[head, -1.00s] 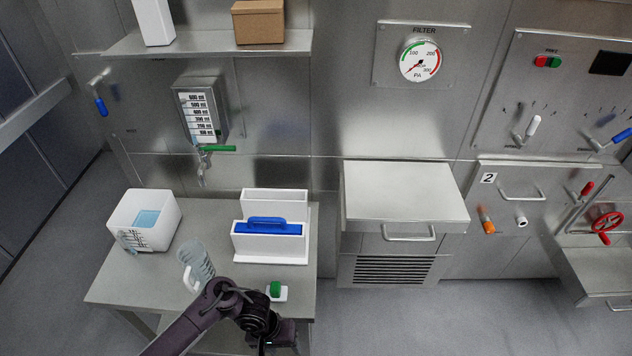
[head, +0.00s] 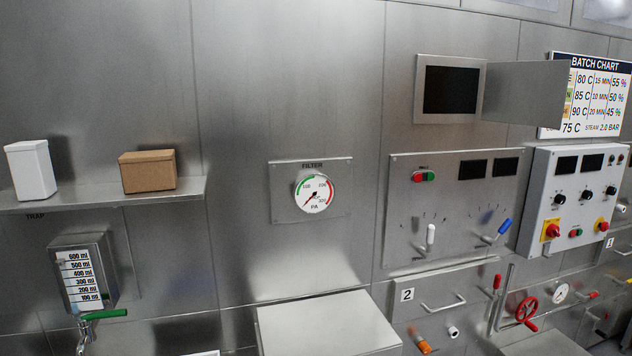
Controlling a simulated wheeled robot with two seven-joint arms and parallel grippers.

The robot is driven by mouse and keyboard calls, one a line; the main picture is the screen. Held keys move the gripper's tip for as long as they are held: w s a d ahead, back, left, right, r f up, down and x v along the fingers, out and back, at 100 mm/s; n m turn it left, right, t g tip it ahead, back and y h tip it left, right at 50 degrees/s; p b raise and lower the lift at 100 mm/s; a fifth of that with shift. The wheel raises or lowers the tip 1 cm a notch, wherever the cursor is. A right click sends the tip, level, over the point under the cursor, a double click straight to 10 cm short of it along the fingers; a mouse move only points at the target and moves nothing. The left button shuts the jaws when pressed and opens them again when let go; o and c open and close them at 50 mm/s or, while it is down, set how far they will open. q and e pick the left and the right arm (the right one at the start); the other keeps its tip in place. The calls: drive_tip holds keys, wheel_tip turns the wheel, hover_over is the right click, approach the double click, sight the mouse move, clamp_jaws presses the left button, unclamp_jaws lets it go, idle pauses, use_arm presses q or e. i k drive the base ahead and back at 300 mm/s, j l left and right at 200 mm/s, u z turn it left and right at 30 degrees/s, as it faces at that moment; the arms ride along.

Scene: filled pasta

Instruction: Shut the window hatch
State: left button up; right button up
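The window hatch is a grey metal panel (head: 527,93) standing open to the right of a dark window (head: 450,90) high on the steel wall. It is swung out from the right side of the window frame (head: 420,92) and covers part of the batch chart. The dark opening is uncovered. Neither of my grippers shows in the head view.
Below the window is a control panel (head: 450,205) with a white lever and a blue lever. A grey control box (head: 575,200) juts out at the right. A filter gauge (head: 314,193) and a shelf (head: 90,195) with two boxes are to the left.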

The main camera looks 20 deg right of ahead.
sight(527, 93)
drive_tip(key=i+l+u, duration=0.45)
drive_tip(key=l, duration=2.1)
drive_tip(key=k+l+u, duration=0.15)
drive_tip(key=l+u, duration=0.25)
drive_tip(key=l, duration=2.1)
